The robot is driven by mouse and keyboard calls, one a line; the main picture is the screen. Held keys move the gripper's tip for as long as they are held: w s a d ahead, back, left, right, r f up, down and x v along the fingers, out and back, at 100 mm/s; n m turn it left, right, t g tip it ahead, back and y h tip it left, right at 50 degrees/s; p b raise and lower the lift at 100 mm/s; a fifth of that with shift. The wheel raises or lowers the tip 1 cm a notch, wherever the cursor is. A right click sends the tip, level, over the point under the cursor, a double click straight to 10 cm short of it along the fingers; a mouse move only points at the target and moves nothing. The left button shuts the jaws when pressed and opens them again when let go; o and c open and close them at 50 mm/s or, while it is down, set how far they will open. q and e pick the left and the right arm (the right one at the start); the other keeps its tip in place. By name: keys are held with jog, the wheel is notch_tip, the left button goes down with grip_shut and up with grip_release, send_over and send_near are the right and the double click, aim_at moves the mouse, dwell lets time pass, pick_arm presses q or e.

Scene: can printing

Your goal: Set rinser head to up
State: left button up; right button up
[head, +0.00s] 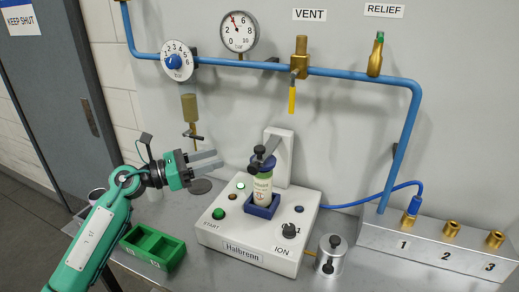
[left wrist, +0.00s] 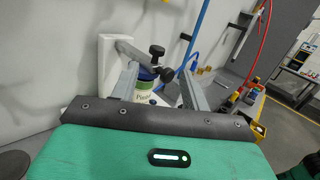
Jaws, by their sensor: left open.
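The rinser head (head: 264,161) is a dark blue piece on a grey arm that comes from a white post (head: 279,155). It sits low, over the top of a pale bottle (head: 262,190) in a blue holder on the white Halbrenn unit (head: 243,254). A black knob (head: 259,150) stands on the head; a black knob also shows in the left wrist view (left wrist: 157,50). My left gripper (head: 220,160) is open and empty, left of the head and apart from it, its fingers pointing at it. In the left wrist view the head and bottle show between the fingers, partly hidden.
A green tray (head: 152,246) lies at the front left. A metal canister (head: 330,257) stands right of the unit. A brass-and-black valve (head: 190,110) hangs above my left gripper. Blue pipe (head: 350,74) crosses the wall, with a yellow-handled vent valve (head: 292,98).

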aim_at(260, 147)
pick_arm(q)
jog(key=shift+m+g+y, duration=0.3)
jog(key=shift+m, duration=0.2)
jog(key=p+x, duration=0.5)
jog(key=x, duration=0.7)
jog(key=shift+w, duration=0.25)
jog(key=shift+w+d+f+p, duration=0.15)
jog(key=shift+w+d+p, duration=0.2)
jog(key=shift+d, duration=0.25)
jog(key=shift+c, duration=0.5)
grip_shut()
